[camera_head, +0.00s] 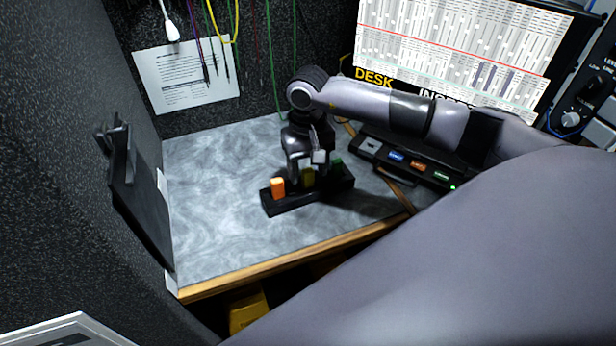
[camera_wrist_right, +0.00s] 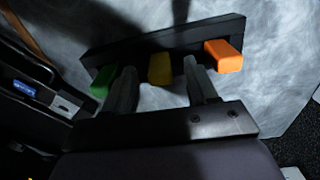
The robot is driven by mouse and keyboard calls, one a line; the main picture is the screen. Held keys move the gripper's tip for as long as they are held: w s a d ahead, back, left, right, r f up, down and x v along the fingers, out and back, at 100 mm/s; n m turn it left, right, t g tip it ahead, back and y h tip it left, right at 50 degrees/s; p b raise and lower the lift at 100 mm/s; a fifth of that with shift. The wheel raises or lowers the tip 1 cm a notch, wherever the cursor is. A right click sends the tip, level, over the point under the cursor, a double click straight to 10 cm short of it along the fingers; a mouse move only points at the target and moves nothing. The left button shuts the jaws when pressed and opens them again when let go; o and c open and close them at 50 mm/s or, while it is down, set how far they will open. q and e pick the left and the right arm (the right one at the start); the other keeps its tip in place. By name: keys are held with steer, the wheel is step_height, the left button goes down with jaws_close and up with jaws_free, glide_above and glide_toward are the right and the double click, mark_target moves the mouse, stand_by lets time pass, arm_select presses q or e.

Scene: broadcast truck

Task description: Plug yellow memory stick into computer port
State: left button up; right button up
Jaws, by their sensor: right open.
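The yellow memory stick (camera_head: 307,177) stands in a black holder (camera_head: 290,201) on the desk, between an orange stick (camera_head: 278,187) and a green stick (camera_head: 337,164). My right gripper (camera_head: 307,165) is over the holder, pointing down. In the right wrist view, its open fingers (camera_wrist_right: 164,88) are on either side of the yellow stick (camera_wrist_right: 160,69), with gaps visible; I cannot tell whether they touch it. The computer port unit (camera_head: 410,162) is a black box right of the holder, with blue, orange and green labels and one grey-white label. My left gripper is not in view.
A monitor (camera_head: 455,50) stands behind the port unit. The grey desktop (camera_head: 225,215) is clear left of the holder, up to its wooden front edge (camera_head: 290,264). A dark bracket (camera_head: 137,190) is on the left wall. Cables (camera_head: 232,35) hang at the back.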

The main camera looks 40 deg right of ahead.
mark_target(308, 170)
steer(key=shift+f, duration=0.4)
jaws_close()
steer(key=shift+r, duration=0.1)
step_height(308, 170, up, 19)
steer(key=d+f+m, duration=0.5)
steer(key=d, duration=0.5)
steer(key=w+d+f+m, duration=0.1)
steer(key=d+f+m, duration=0.3)
steer(key=d, duration=0.6)
steer(key=shift+w+f+m, duration=0.2)
steer(key=shift+f+m, duration=0.15)
steer(key=shift+m, duration=0.85)
